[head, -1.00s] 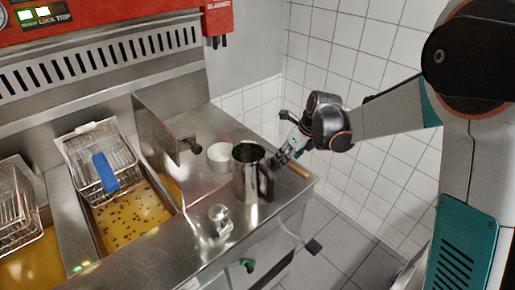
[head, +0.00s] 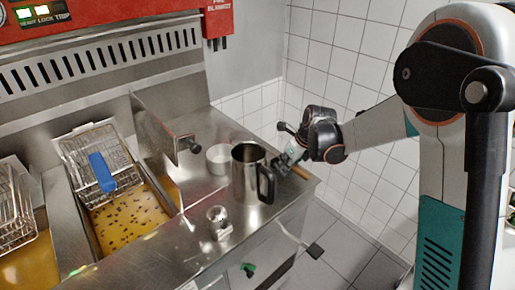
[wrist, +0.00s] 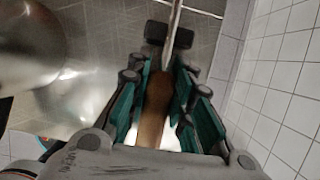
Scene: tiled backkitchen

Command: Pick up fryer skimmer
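The fryer skimmer shows in the wrist view as a brown wooden handle (wrist: 156,110) with a thin metal rod running away from it. In the head view a bit of its wooden handle (head: 301,172) shows at the counter's right edge. My gripper (wrist: 172,85) has its teal fingers close along both sides of the handle and looks shut on it. In the head view my gripper (head: 287,160) is low at the counter's right end, just right of the steel pitcher. The skimmer's head is hidden.
The steel pitcher (head: 247,178) stands close to the gripper. A white bowl (head: 218,158) and a small metal cup (head: 218,218) are on the counter. Fryer baskets (head: 98,160) and oil are at left. A tiled wall (head: 350,75) is close behind my arm.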

